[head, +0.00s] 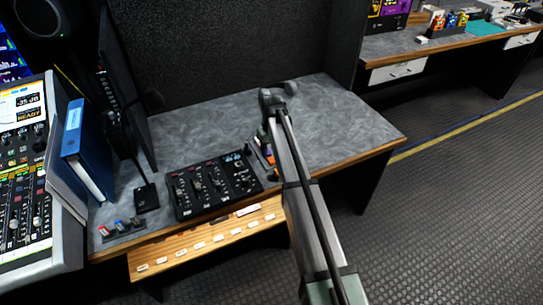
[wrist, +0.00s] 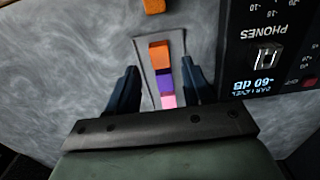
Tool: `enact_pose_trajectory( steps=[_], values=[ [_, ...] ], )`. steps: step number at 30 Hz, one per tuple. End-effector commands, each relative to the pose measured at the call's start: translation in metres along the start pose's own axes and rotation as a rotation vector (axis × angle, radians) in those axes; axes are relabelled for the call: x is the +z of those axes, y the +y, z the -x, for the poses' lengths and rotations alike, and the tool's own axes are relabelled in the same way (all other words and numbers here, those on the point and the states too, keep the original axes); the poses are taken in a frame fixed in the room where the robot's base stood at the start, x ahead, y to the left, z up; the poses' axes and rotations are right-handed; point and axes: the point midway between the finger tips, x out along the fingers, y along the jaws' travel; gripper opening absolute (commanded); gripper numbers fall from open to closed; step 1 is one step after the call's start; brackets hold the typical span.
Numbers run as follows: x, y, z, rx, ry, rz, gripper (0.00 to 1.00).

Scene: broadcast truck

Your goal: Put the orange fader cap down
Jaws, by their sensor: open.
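In the wrist view my gripper (wrist: 160,70) is open, one dark finger on each side of a narrow grey tray (wrist: 147,48). An orange fader cap (wrist: 159,50) sits in the tray at its far end, with a purple cap (wrist: 165,80) and a pink cap (wrist: 169,101) in line behind it. The fingers stand apart from these caps. A second orange cap (wrist: 154,6) lies outside the tray, just past its far end, cut by the picture's top edge. In the head view my arm hides the gripper and most of the tray.
A black mixer (head: 215,184) stands left of my arm, and it is close on the right in the wrist view (wrist: 280,60). Another small tray with several caps (head: 122,229) lies at the desk's front left, near a blue binder (head: 88,150). The grey desk (head: 350,125) is clear on the right.

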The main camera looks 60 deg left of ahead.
Motion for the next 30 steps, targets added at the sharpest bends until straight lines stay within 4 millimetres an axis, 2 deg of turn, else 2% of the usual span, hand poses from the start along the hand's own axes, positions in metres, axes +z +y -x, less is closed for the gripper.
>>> enact_pose_trajectory(
  steps=[6, 13, 19, 30],
  values=[
    [-0.001, 0.0, 0.042, 0.001, 0.002, 0.0, 0.51],
    [0.0, 0.0, 0.071, 0.0, 0.001, 0.0, 0.51],
    [0.0, 0.0, 0.081, 0.0, 0.0, 0.0, 0.51],
    [0.0, 0.0, 0.081, 0.0, 0.0, 0.0, 0.51]
  ],
)
